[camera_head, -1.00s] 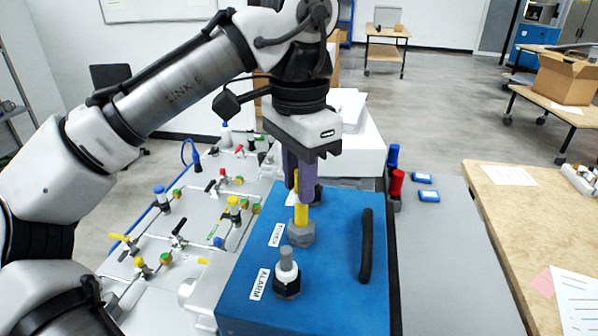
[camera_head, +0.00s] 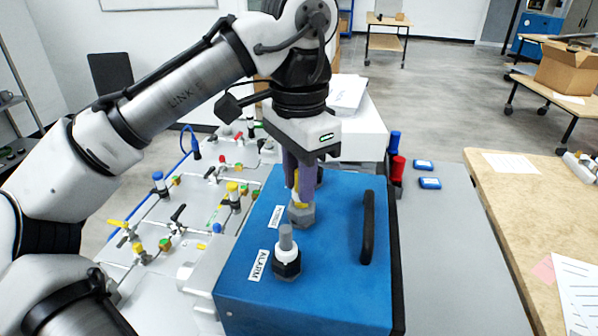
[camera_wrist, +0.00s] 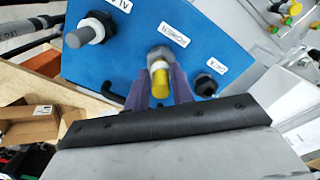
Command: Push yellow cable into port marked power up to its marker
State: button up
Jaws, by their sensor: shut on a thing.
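The yellow cable (camera_head: 302,203) stands upright at the port labelled POWER (camera_head: 301,217) on top of the blue box (camera_head: 330,293). Only a short yellow length shows above the grey hex gland in the head view; the wrist view shows the yellow cable (camera_wrist: 159,80) at the gland (camera_wrist: 160,54). My gripper (camera_head: 304,192) is shut on the cable just above the gland, its purple fingers on both sides. The wrist view also shows my gripper (camera_wrist: 159,90). Whether the cable's marker meets the gland is hidden by the fingers.
The ALARM port (camera_head: 286,258) with a grey cable stands in front of the POWER port. A third dark port (camera_wrist: 205,85) lies beyond it. A black handle (camera_head: 367,228) runs along the box's right side. A valve panel (camera_head: 190,215) lies left.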

jog(key=shift+f, duration=0.3)
jog(key=o, duration=1)
jog(key=shift+r, duration=0.1)
notch_tip(320, 180, up, 3)
jog(key=p, duration=0.3)
jog(key=shift+f, duration=0.2)
jog(key=shift+r+p, duration=0.4)
jog(key=shift+r, duration=1.75)
